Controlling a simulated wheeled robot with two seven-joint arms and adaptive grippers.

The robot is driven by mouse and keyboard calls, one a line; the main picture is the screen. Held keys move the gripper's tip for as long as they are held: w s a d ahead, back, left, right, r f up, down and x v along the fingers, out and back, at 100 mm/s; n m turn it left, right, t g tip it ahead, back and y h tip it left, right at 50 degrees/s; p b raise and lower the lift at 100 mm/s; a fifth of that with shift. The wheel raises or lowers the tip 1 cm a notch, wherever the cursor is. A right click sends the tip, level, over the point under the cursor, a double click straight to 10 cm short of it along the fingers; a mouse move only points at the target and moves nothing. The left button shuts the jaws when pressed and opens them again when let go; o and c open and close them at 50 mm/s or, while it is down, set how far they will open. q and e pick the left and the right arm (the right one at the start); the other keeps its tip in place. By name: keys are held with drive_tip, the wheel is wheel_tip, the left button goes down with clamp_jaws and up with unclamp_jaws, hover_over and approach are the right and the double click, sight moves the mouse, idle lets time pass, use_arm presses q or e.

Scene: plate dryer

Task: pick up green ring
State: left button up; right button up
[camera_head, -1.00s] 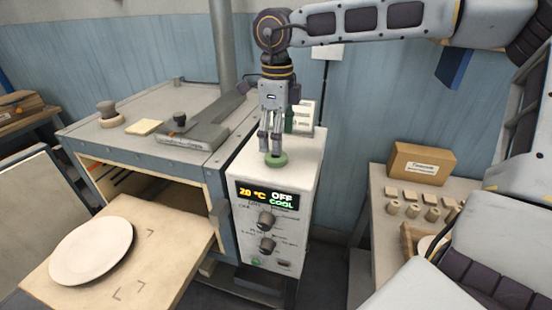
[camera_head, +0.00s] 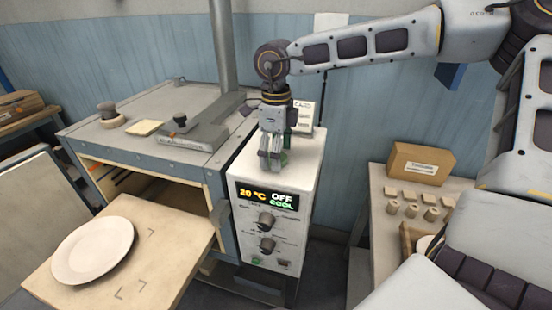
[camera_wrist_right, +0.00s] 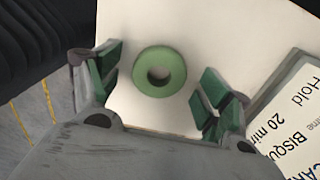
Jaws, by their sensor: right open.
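The green ring (camera_wrist_right: 177,72) lies flat on the white top of the control box. In the right wrist view it sits between the two green-padded fingers of my right gripper, with a gap on each side. In the head view my right gripper (camera_head: 272,162) points down over the box top, and its fingers hide most of the ring; only a bit of green (camera_head: 284,157) shows beside them. The right gripper is open and empty. I cannot tell the exact height of its fingertips above the box. My left gripper is not in view.
The control box (camera_head: 245,230) reads 20 °C, OFF, COOL. A card with printed text (camera_wrist_right: 290,125) stands by the gripper. Left of the box is the dryer (camera_head: 160,92) with a plate (camera_head: 93,250) on its pulled-out board. A side table with a cardboard box (camera_head: 420,163) is right.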

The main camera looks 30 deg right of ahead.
drive_tip(key=shift+c, duration=0.2)
idle(0.3)
drive_tip(key=c, duration=1.1)
drive_tip(key=shift+r+b, duration=0.35)
drive_tip(key=shift+r, duration=4.6)
